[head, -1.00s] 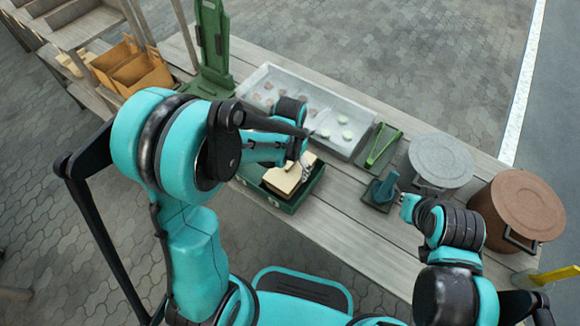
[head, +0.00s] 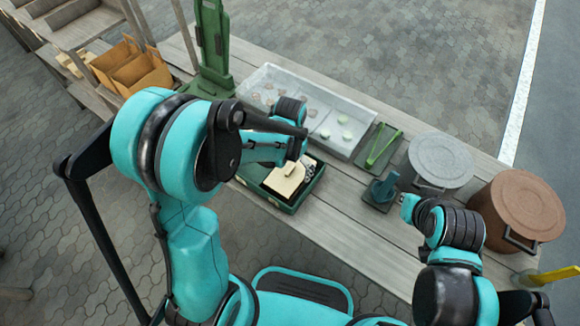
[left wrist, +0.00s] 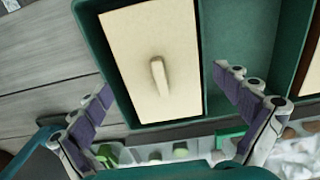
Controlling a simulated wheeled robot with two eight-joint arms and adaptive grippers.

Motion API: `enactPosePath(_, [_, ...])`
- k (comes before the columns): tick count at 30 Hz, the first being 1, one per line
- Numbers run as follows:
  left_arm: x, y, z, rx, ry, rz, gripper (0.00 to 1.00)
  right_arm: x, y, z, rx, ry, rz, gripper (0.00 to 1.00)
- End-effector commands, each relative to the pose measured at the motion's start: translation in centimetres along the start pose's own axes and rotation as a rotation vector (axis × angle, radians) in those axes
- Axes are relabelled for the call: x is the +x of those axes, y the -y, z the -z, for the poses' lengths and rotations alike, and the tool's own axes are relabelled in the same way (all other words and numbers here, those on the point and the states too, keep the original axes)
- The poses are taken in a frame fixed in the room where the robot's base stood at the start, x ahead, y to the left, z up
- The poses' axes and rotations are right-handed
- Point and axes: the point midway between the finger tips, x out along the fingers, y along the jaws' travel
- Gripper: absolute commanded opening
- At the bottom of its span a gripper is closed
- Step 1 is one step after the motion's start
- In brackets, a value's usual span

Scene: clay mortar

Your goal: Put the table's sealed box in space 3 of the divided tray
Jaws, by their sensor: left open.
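A cream sealed box (head: 285,180) with a small raised handle sits in the green divided tray (head: 296,206) on the table. In the left wrist view the box (left wrist: 135,40) lies in the left compartment of the green tray (left wrist: 206,95). The compartment to its right looks empty, and no space numbers are readable. My left gripper (left wrist: 170,82) is open, its fingers apart on either side of the box; I cannot tell how far above the tray they are. My left arm hides part of the tray in the head view. My right gripper's fingers do not show.
A grey partitioned tray (head: 350,100) with small round pieces stands behind. Green tongs (head: 381,147), a dark blue-green block on a base (head: 381,190), a grey lidded pot (head: 440,158) and a brown lidded pot (head: 527,200) stand to the right. A green stand (head: 212,50) is at the back left.

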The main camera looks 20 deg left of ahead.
Motion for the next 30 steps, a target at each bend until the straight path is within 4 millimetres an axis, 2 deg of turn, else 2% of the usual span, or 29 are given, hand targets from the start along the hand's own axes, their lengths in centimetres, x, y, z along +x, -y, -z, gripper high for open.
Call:
enactPosePath(1, [-1.4, 0.0, 0.0, 0.0, 0.0, 0.0, 1.0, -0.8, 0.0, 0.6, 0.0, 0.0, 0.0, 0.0])
enactPosePath(6, [-5.5, 0.0, 0.0, 0.0, 0.0, 0.0, 1.0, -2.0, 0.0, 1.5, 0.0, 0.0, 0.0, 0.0])
enactPosePath(12, [-9.7, 0.0, 0.0, 0.0, 0.0, 0.0, 1.0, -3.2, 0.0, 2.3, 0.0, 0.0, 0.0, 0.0])
enactPosePath(20, [-12.3, 0.0, -0.2, -0.004, -0.006, 0.001, 1.0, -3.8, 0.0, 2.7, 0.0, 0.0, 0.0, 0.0])
enactPosePath(25, [-14.6, 0.3, -1.9, -0.052, -0.088, 0.021, 1.0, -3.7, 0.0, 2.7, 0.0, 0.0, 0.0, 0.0])
enactPosePath(30, [-17.7, 0.6, -5.3, -0.15, -0.26, 0.057, 1.0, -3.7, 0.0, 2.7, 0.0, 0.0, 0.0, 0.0])
